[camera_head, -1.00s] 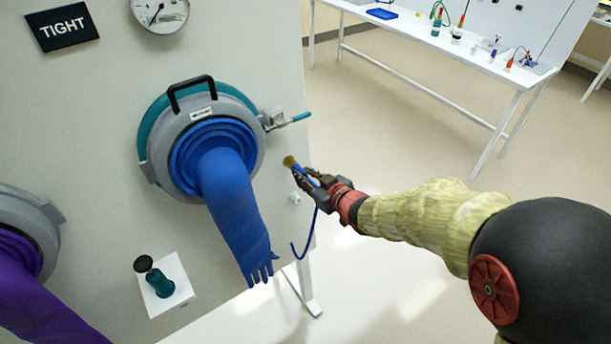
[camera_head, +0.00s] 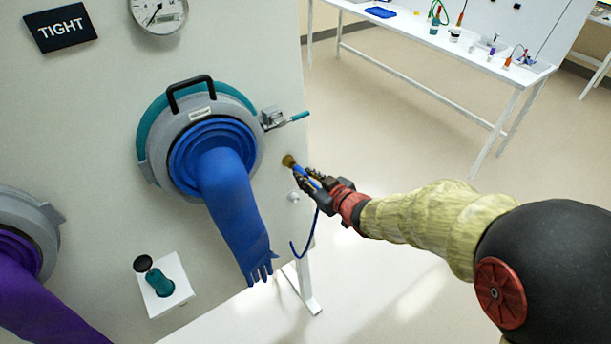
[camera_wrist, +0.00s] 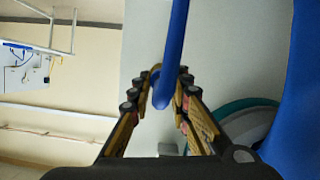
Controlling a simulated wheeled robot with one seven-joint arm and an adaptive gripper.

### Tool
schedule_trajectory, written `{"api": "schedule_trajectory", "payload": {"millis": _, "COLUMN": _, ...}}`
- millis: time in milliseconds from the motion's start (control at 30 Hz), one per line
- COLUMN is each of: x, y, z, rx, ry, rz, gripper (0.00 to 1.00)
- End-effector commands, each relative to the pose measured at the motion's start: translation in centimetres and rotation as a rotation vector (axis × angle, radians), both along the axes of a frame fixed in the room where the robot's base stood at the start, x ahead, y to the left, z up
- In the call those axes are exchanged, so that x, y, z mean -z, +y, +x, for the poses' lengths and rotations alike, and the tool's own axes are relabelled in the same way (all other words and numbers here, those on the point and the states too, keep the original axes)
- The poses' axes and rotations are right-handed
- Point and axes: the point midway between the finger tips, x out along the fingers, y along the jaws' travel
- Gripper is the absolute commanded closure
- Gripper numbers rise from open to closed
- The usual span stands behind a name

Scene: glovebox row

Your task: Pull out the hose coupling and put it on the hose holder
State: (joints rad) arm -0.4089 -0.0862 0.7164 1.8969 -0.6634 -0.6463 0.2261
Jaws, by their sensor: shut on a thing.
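The hose coupling (camera_head: 289,160) shows a brass-coloured end at the right edge of the white panel, with a blue hose (camera_head: 294,247) hanging down from it. My gripper (camera_head: 306,178) is shut on the coupling from the right. In the wrist view the blue hose (camera_wrist: 177,50) crosses between my fingers (camera_wrist: 158,95), and a bit of brass shows behind it. I cannot tell whether the brass end still sits in the panel. A small pale knob (camera_head: 293,197) is on the panel just below; I cannot tell if it is the hose holder.
A round port (camera_head: 152,128) with a blue glove (camera_head: 235,200) hanging out is left of my gripper. A teal-handled valve (camera_head: 285,120) is just above. A small white shelf (camera_head: 180,275) carries a teal item. Open floor lies right, before a white table (camera_head: 425,45).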

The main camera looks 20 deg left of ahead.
Motion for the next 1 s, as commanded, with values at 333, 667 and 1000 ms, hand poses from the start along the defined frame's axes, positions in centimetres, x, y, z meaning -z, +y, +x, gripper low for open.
{"api": "schedule_trajectory", "payload": {"millis": 333, "x": -0.2, "y": -0.5, "z": -0.4, "rx": 0.0, "ry": -0.001, "rz": 0.001, "gripper": 1.0}}
{"api": "schedule_trajectory", "payload": {"millis": 667, "x": -0.3, "y": -0.9, "z": -0.8, "rx": -0.001, "ry": -0.002, "rz": 0.001, "gripper": 1.0}}
{"api": "schedule_trajectory", "payload": {"millis": 1000, "x": -0.3, "y": -1.4, "z": -1.2, "rx": 0.0, "ry": -0.001, "rz": 0.001, "gripper": 1.0}}
